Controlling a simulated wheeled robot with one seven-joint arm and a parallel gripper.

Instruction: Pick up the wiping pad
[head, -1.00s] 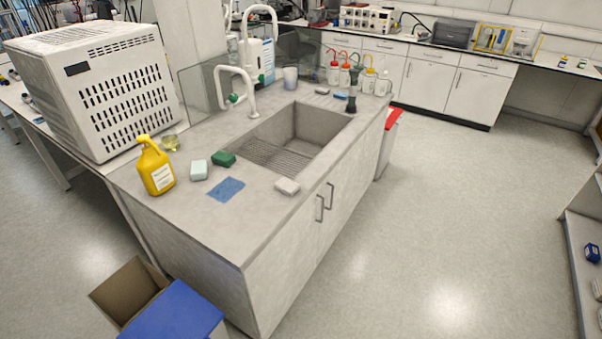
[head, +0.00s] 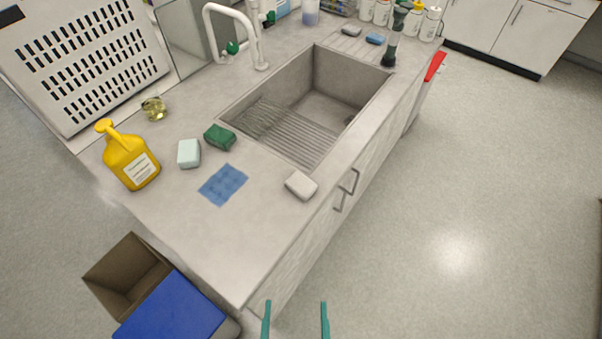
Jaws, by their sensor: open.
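Several pad-like things lie on the grey sink counter in the head view, and I cannot tell for sure which is the wiping pad. A flat blue cloth-like pad (head: 223,184) lies in front of the sink. A green block (head: 219,137) and a pale mint block (head: 189,153) lie behind it to the left. A whitish block (head: 301,185) lies at the counter's right edge, near the sink corner. My gripper (head: 295,310) shows two teal fingers at the bottom edge, apart and empty. It is in front of the counter in the picture, away from all the pads.
A yellow bottle (head: 130,158) and a small yellowish glass dish (head: 154,108) stand at the left. The sink (head: 325,100) is open, with a white tap (head: 235,35) behind it. A blue-lidded box (head: 172,310) stands on the floor, lower left. Floor at right is clear.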

